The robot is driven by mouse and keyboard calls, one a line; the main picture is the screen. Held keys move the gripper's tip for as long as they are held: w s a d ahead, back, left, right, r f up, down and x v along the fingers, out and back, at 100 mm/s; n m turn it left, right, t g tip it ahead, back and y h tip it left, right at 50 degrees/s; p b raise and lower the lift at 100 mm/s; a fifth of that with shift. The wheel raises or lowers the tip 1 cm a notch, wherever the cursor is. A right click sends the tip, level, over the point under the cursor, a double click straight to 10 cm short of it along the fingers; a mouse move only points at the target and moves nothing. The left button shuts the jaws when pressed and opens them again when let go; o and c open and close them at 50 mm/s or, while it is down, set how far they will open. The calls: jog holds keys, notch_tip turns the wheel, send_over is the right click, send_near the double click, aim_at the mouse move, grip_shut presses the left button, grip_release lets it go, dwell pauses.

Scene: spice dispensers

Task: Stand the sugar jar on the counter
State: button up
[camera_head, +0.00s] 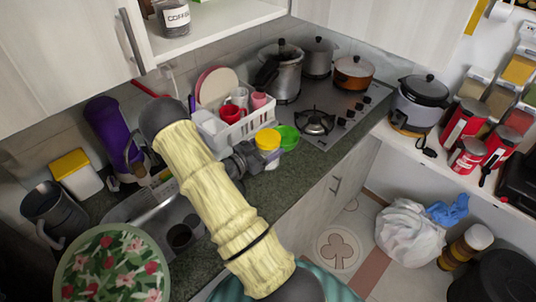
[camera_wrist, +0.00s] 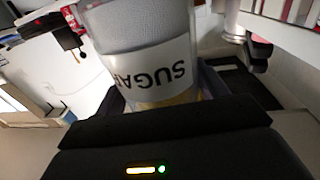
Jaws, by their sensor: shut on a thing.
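The sugar jar (camera_head: 270,156) is a clear jar with a yellow lid, in front of the white dish rack in the head view. It looks roughly upright there, over the front part of the dark counter (camera_head: 307,164); whether its base touches the counter cannot be told. In the wrist view the jar (camera_wrist: 150,30) fills the upper middle, with its SUGAR label upside down and some yellow low between the fingers. My gripper (camera_head: 258,158) is shut on the jar from its left side. Its fingers are partly hidden.
A green bowl (camera_head: 287,137) sits right beside the jar. Behind are the white dish rack (camera_head: 240,128) with cups and the stove (camera_head: 316,121). A sink (camera_head: 150,215) lies left, and a coffee jar (camera_head: 174,18) stands in the open cabinet above.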

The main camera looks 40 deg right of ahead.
jog(key=shift+f+p, duration=0.55)
jog(key=shift+f, duration=1.45)
jog(key=o, duration=1.4)
jog(key=shift+f, duration=0.15)
jog(key=shift+o, duration=0.2)
jog(key=shift+s, duration=0.1)
jog(key=a+b, duration=0.4)
jog(key=a, duration=0.8)
jog(key=shift+w, duration=0.2)
